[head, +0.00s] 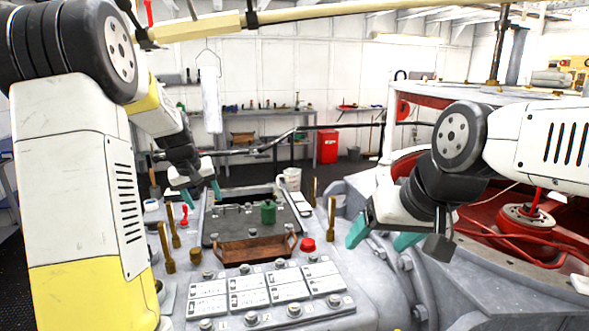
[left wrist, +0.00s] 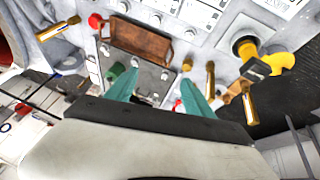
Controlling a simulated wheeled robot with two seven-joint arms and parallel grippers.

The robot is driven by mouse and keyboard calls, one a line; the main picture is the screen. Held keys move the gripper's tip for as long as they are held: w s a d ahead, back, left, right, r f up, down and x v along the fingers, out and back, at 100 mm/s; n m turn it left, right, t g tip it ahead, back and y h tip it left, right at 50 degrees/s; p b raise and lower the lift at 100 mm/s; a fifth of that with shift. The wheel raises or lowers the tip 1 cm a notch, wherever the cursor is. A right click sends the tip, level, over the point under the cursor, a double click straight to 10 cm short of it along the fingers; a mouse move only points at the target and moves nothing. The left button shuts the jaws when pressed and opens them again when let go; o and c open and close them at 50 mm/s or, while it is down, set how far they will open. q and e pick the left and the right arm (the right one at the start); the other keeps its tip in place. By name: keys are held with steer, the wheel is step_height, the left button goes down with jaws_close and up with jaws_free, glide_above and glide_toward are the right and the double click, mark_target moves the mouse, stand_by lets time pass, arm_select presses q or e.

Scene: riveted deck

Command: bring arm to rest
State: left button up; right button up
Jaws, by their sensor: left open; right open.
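My left gripper (head: 202,194) hangs at the left of the console, over the left side of the dark recessed panel (head: 212,229). Its teal fingertips are apart with nothing between them. In the left wrist view my left gripper's two teal fingers (left wrist: 158,92) are spread above the same panel (left wrist: 150,80). My right gripper (head: 378,238) is at the right of the console, in front of the grey round housing. Its teal fingers are apart and empty.
A brown wooden tray (head: 240,250), a green cup-like object (head: 268,212), a red knob (head: 307,245) and a white mug (head: 292,178) are on the console. Brass levers (head: 332,218) stand up around the panel. Red machinery (head: 520,225) lies under my right arm.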

arm_select(q)
steer(key=s+d+r+m+h, duration=0.1)
steer(key=s+d+r, duration=0.3)
steer(key=s, duration=0.5)
steer(key=s+d+r+m+h, duration=0.1)
steer(key=s+d+r+m, duration=0.1)
steer(key=s+d+r, duration=0.45)
steer(key=s+d+f+m+t, duration=0.1)
steer(key=s+f+m, duration=0.15)
steer(key=s, duration=1.35)
steer(key=n+g+y, duration=0.4)
steer(key=n+y, duration=0.7)
steer(key=n, duration=0.5)
glide_above(196, 251)
steer(key=s+d, duration=0.2)
steer(key=d, duration=0.3)
step_height(196, 251, down, 33)
steer(key=x, duration=0.6)
steer(key=shift+w+a+f, duration=0.15)
steer(key=shift+w+f, duration=0.1)
steer(key=shift+w, duration=0.25)
